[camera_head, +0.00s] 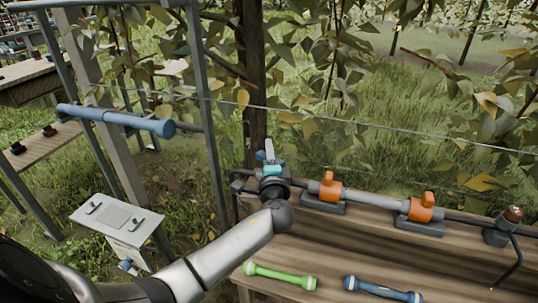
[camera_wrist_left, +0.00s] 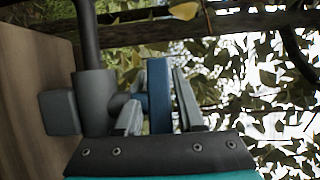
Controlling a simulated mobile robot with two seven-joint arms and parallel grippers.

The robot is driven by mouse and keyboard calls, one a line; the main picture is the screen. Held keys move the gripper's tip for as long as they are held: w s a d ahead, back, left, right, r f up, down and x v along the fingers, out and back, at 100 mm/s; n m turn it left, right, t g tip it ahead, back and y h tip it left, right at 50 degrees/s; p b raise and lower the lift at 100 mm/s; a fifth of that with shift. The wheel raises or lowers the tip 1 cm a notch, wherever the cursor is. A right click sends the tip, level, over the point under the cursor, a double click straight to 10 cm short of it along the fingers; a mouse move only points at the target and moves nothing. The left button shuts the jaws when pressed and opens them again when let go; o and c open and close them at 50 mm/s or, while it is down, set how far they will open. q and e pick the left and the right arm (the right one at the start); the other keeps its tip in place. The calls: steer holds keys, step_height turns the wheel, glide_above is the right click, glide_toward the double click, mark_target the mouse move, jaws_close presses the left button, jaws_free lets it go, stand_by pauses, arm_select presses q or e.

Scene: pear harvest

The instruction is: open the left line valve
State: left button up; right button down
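The left line valve sits at the left end of the pipe line on the wooden bench. In the head view my left gripper (camera_head: 269,156) is at that end of the line and largely hides the valve. In the left wrist view its two fingers (camera_wrist_left: 158,112) stand on either side of the blue handle, close to it. I cannot tell whether both fingers touch it. My right gripper is not in view.
A brown-topped fitting (camera_head: 511,216) stands at the right end. A green bar (camera_head: 280,276) and a blue bar (camera_head: 382,290) lie on the bench front. A metal post (camera_head: 208,120) and a thin wire cross behind.

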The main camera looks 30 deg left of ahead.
arm_select(q)
steer(key=shift+c, duration=0.3)
jaws_close()
steer(key=shift+f, duration=0.1)
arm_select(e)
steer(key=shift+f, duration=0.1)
arm_select(q)
steer(key=n+g+y+b, duration=0.2)
steer(key=n+g+y, duration=0.1)
steer(key=s+n+g+y+b, duration=0.1)
steer(key=g, duration=0.1)
steer(key=shift+a+y, duration=0.3)
steer(key=shift+a, duration=0.1)
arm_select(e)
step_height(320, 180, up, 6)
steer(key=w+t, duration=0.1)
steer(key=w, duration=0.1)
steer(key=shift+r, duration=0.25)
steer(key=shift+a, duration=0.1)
arm_select(q)
steer(key=shift+o, duration=0.3)
jaws_free()
